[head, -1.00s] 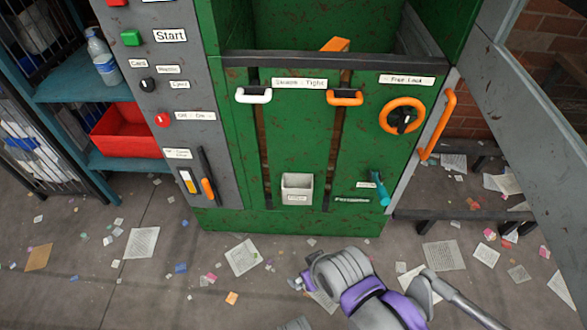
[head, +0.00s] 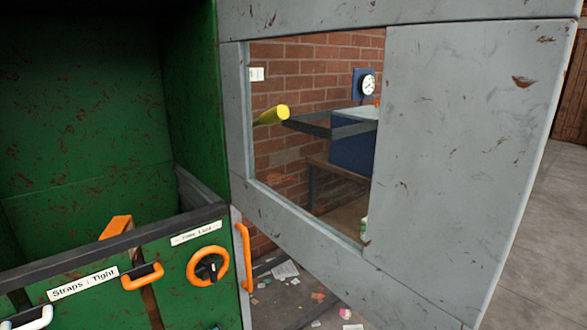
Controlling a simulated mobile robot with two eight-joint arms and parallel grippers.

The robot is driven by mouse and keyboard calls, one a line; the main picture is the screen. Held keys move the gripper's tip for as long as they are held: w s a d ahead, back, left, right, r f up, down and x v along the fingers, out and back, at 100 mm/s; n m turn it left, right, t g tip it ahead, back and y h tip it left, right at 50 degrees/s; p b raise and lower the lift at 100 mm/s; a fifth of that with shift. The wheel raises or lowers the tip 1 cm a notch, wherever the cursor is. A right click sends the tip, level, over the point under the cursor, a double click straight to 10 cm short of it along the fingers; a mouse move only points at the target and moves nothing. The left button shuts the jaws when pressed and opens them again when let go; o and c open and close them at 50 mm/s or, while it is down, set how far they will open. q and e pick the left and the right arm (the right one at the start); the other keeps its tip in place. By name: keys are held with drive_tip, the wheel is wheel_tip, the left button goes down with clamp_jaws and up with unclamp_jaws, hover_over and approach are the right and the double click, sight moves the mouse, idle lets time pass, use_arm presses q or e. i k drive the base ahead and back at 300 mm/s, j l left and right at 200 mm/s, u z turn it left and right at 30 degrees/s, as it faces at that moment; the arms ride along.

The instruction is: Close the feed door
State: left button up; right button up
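The feed door appears to be the large grey panel (head: 455,130) with a window opening. It stands swung open to the right of the green machine (head: 195,90), attached along the machine's right edge. The machine's opening to the left of it is uncovered and looks dark green inside. An orange upright bar handle (head: 245,258) is on a grey strip below the panel's left edge. An orange ring wheel (head: 208,266) with a black centre is on the green front beside it. Neither of my grippers is in view.
An orange handle (head: 143,277) and a white handle (head: 30,317) are on the green front near a "Straps : Tight" label (head: 83,283). Through the window show a brick wall (head: 290,75), a gauge (head: 368,84) and a blue box (head: 350,152). Grey floor is clear at far right.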

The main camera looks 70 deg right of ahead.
sight(471, 90)
drive_tip(key=k+z, duration=0.15)
drive_tip(key=k, duration=0.65)
drive_tip(key=k+l+z, duration=0.1)
drive_tip(key=l, duration=0.2)
drive_tip(key=k+l, duration=0.1)
drive_tip(key=l, duration=0.25)
drive_tip(key=k+l+z, duration=0.15)
drive_tip(key=l, duration=0.15)
drive_tip(key=i+l, duration=0.1)
drive_tip(key=l, duration=0.25)
drive_tip(key=l+z, duration=0.1)
drive_tip(key=l, duration=0.25)
drive_tip(key=i+l, duration=0.15)
drive_tip(key=l, duration=0.2)
drive_tip(key=l+u, duration=0.15)
drive_tip(key=k+l, duration=0.05)
